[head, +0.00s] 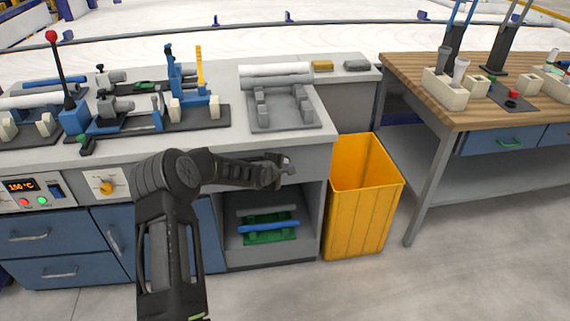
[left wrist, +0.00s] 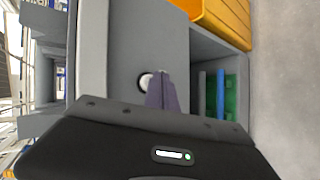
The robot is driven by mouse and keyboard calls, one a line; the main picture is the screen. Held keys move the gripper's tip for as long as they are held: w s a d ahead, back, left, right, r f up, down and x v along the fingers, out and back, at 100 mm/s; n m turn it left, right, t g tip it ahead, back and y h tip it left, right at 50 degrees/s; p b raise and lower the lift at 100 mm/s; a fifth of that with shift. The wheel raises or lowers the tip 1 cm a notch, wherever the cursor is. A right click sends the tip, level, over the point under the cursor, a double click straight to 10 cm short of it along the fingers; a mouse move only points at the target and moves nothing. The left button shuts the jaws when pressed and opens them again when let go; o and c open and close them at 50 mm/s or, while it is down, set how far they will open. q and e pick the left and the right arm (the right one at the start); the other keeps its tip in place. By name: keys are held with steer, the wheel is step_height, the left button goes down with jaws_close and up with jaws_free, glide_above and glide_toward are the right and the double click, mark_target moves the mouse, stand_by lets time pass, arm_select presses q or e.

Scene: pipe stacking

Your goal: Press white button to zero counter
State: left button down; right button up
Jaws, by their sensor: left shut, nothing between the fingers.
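A round white button (left wrist: 145,81) sits on the grey front panel under the bench top, seen in the left wrist view. My left gripper (left wrist: 162,75) is shut and empty, with its fingertips beside the button and overlapping its edge in the picture. I cannot tell whether they touch the button or the panel. In the head view my left gripper (head: 288,167) is in front of the bench's grey front, above the open shelf, and the button does not show there. My right gripper is not in view.
The bench top (head: 225,155) carries clamping tools and a grey cradle (head: 283,113) with a white pipe (head: 275,69) behind. A yellow bin (head: 365,200) stands right of the open shelf. A blue pipe (head: 268,226) lies on that shelf. A wooden-topped table (head: 420,70) is at right.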

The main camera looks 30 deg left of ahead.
arm_select(q)
steer(key=shift+w+a+b, duration=0.25)
steer(key=shift+b, duration=0.05)
steer(key=shift+s+d, duration=0.1)
stand_by(0.5)
steer(key=shift+s+d, duration=0.45)
steer(key=shift+s, duration=0.1)
steer(key=shift+s+d, duration=0.1)
steer(key=s+d+p, duration=0.1)
steer(key=s+d, duration=0.2)
steer(key=shift+s, duration=0.3)
stand_by(1.0)
